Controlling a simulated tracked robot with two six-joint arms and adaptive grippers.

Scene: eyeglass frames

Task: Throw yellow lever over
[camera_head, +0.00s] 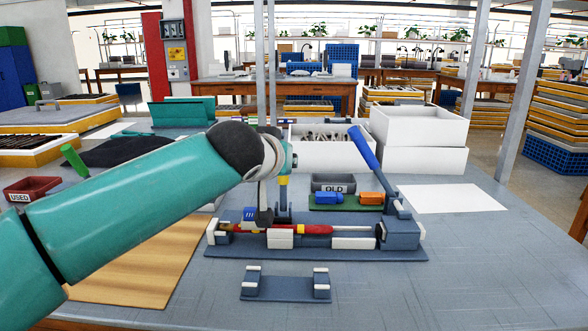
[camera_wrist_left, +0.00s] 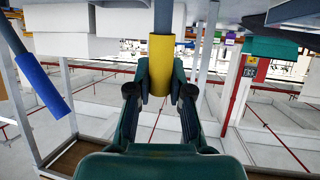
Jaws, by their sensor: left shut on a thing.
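The yellow lever (camera_head: 283,181) stands upright at the back left of a blue-grey fixture (camera_head: 340,254), mostly hidden behind my left wrist in the head view. My left gripper (camera_head: 272,172) is at the lever's top. In the left wrist view the yellow handle (camera_wrist_left: 160,60) lies between the two dark green fingers of my left gripper (camera_wrist_left: 160,92), which is shut on it. A red and yellow rod-like part (camera_head: 318,229) lies along the fixture between white blocks. My right gripper is not in view.
A blue-handled lever (camera_head: 363,148) leans up and left at the fixture's right end; it also shows in the left wrist view (camera_wrist_left: 42,85). A small stand (camera_head: 286,287) sits in front. Behind are an OLD bin (camera_head: 333,181) and white boxes (camera_head: 418,125). The table's right front is clear.

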